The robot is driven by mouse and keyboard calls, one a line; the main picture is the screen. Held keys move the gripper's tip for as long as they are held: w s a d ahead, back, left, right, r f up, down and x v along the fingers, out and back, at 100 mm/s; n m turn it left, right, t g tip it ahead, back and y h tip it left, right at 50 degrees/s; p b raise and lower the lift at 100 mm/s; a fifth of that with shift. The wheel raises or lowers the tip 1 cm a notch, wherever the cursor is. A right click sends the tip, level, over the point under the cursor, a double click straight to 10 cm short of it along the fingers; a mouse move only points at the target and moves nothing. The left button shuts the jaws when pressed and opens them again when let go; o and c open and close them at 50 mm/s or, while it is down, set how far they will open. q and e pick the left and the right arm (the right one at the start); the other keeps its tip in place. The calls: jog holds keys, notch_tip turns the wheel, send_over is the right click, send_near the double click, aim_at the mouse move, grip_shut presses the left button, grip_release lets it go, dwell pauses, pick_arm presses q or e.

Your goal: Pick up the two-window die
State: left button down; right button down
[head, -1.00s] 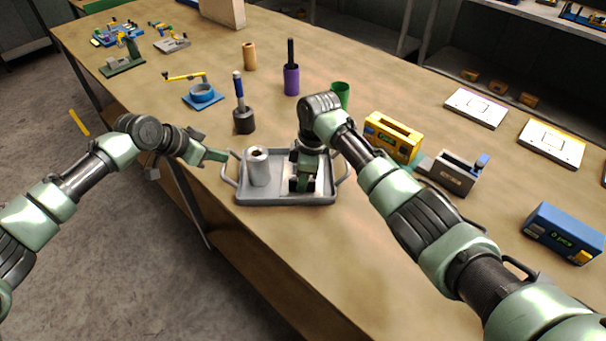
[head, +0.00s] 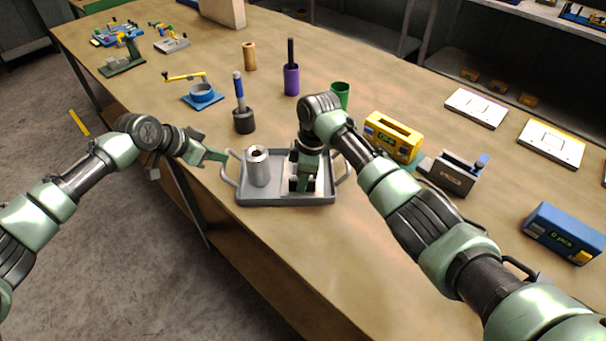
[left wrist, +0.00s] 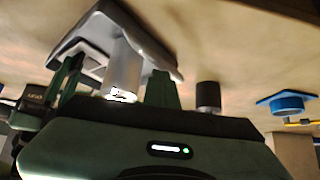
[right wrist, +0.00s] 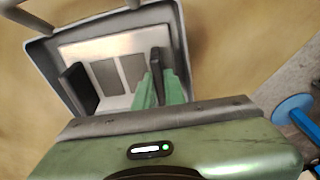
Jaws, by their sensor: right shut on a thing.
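The two-window die (right wrist: 118,101) is a pale plate with two grey windows and upright dark tabs, lying in the grey tray (head: 246,199). My right gripper (head: 303,183) reaches down over the tray's right half and hides most of the die in the head view. In the right wrist view, its green fingers (right wrist: 157,88) are close together on the dark tab at the die's right side. The die looks flat on the tray floor. My left gripper (head: 217,156) is open and empty by the tray's left handle; its fingers (left wrist: 115,88) show apart in the left wrist view.
A grey cylinder (head: 257,167) stands in the tray's left half. Behind are a blue-handled tool (head: 240,112), a purple cup (head: 291,80) and a green cup (head: 340,95). A yellow box (head: 391,137) and grey device (head: 455,172) stand right. The front table edge is close.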

pick_arm(q)
jog(key=shift+s+f, duration=0.2)
jog(key=shift+f, duration=0.3)
pick_arm(e)
jog(key=shift+r, duration=0.1)
notch_tip(320, 180, up, 10)
pick_arm(q)
jog(key=shift+r, duration=0.15)
pick_arm(e)
jog(key=shift+r, duration=0.1)
